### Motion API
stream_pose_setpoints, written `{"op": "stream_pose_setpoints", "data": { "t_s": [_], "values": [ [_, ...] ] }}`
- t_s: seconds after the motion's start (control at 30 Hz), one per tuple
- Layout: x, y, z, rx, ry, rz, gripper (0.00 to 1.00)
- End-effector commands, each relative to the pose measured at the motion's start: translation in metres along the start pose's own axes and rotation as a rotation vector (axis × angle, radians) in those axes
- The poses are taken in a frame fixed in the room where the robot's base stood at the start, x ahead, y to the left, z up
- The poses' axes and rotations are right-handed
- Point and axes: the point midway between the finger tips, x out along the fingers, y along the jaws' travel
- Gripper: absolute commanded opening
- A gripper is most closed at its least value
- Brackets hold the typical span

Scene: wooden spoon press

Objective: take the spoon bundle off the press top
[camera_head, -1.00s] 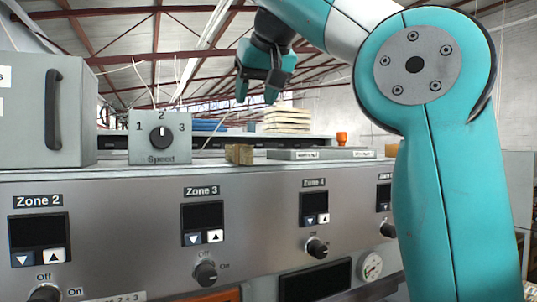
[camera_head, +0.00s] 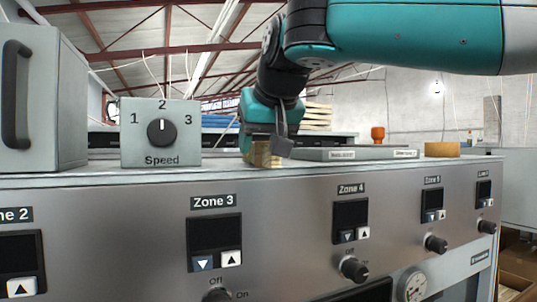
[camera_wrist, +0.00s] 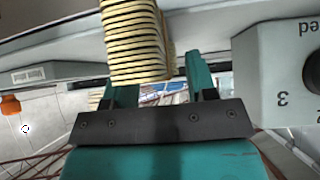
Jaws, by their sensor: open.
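The spoon bundle (camera_head: 264,158), a small tan wooden block shape, sits on the press top (camera_head: 215,160) right of the Speed box. In the wrist view the bundle (camera_wrist: 138,38) appears as a tall stack of thin pale layers at top centre. My gripper (camera_head: 265,150) is low over the press top at the bundle, its fingers hiding part of it in the head view. In the wrist view my gripper (camera_wrist: 160,78) has its fingers apart; the bundle's end lies nearer the left finger, with a gap to the right one. Contact cannot be told.
The Speed box (camera_head: 160,132) stands close left of my gripper and at right in the wrist view (camera_wrist: 280,85). A low grey labelled plate (camera_head: 355,154) lies to the right, then another wooden block (camera_head: 442,149). An orange object (camera_head: 377,134) and pale stacked boards (camera_head: 318,116) are behind.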

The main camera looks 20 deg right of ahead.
Motion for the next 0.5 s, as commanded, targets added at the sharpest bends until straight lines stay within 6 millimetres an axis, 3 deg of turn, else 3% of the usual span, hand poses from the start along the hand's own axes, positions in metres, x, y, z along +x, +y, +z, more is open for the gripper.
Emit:
{"op": "stream_pose_setpoints", "data": {
  "t_s": [0.33,0.5],
  "values": [
    [0.0081,-0.0019,0.0035,-0.002,0.001,-0.003,0.52],
    [0.008,-0.0007,0.0035,0.0,0.001,-0.002,0.15]
  ]
}}
